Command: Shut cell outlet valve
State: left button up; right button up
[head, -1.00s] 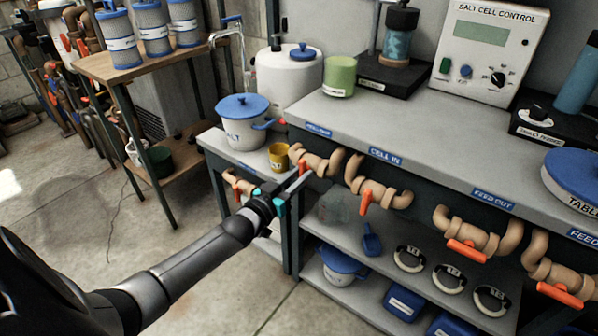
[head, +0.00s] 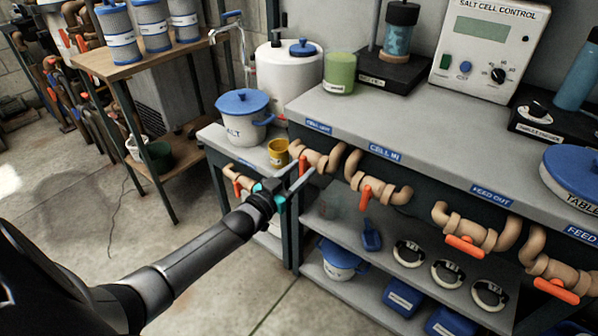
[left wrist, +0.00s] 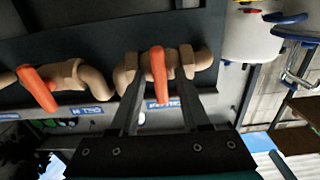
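The cell outlet valve (head: 321,158) is the tan pipe fitting under the "CELL OUT" label at the left end of the bench front. In the left wrist view its orange handle (left wrist: 160,76) stands across the pipe. My left gripper (head: 299,172) is at this valve. In the left wrist view its two dark fingers (left wrist: 158,60) are apart, one on each side of the handle, with visible gaps. In the head view the fingers partly hide the handle. My right gripper is not in view.
The cell inlet valve (head: 373,188) is just to the right, its orange handle hanging down. Further right, the feed out valve (head: 468,236) has its handle along the pipe. A yellow cup (head: 278,152) and a salt pot (head: 243,117) stand close behind my left gripper.

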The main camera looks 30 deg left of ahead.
pick_arm(q)
jog(key=shift+s, duration=0.1)
jog(key=shift+s, duration=0.2)
jog(key=s+a+p, duration=0.1)
jog(key=s+p, duration=0.3)
jog(key=s, duration=1)
jog(key=shift+s+p, duration=0.3)
jog(key=shift+p, duration=0.1)
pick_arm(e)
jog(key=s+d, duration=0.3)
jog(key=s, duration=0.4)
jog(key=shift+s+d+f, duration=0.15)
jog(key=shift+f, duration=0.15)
pick_arm(q)
jog(key=shift+a, duration=0.1)
